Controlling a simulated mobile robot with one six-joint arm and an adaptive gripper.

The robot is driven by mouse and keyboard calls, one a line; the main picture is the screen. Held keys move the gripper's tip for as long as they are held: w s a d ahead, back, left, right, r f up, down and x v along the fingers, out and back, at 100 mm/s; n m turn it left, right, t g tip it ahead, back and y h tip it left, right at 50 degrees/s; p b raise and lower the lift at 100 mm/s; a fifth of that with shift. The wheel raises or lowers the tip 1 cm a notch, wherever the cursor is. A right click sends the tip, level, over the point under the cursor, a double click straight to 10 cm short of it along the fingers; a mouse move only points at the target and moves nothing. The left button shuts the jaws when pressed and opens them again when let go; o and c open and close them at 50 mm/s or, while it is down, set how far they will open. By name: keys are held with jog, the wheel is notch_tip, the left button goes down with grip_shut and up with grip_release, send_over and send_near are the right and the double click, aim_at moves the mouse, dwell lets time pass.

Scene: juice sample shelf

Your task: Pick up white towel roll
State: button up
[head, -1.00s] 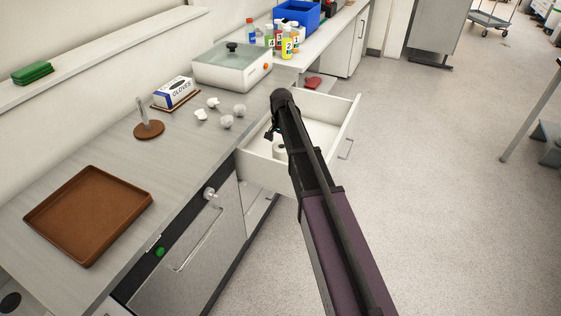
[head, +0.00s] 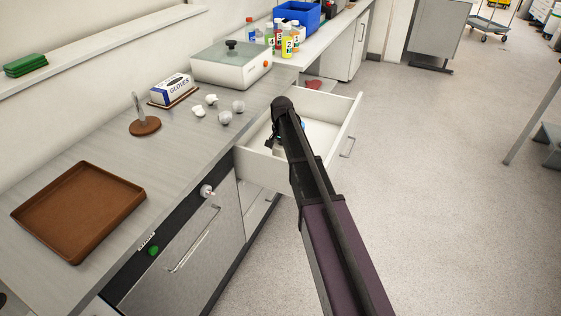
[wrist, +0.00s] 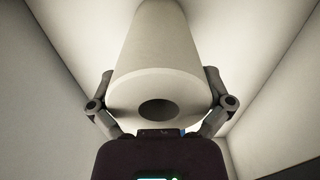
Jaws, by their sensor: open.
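The white towel roll (wrist: 158,50) lies in the open white drawer, its end with the dark core hole facing the wrist camera. My gripper (wrist: 159,78) is open, with one finger on each side of the roll. I cannot tell whether the fingers touch it. In the head view my gripper (head: 276,143) is down inside the drawer, and my arm hides most of the roll.
The drawer (head: 330,103) is pulled out from under the counter, its walls close around my gripper. On the counter are a brown tray (head: 80,208), a glove box (head: 171,89), white-grey lumps, a lidded white device (head: 232,68) and bottles.

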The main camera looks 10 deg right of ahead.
dwell(0.5)
jog(key=c, duration=1)
jog(key=shift+o, duration=0.2)
jog(key=shift+r, duration=0.15)
notch_tip(320, 180, up, 10)
jog(key=p, duration=1)
notch_tip(320, 180, up, 19)
jog(key=p, duration=1.9)
jog(key=shift+s, duration=0.1)
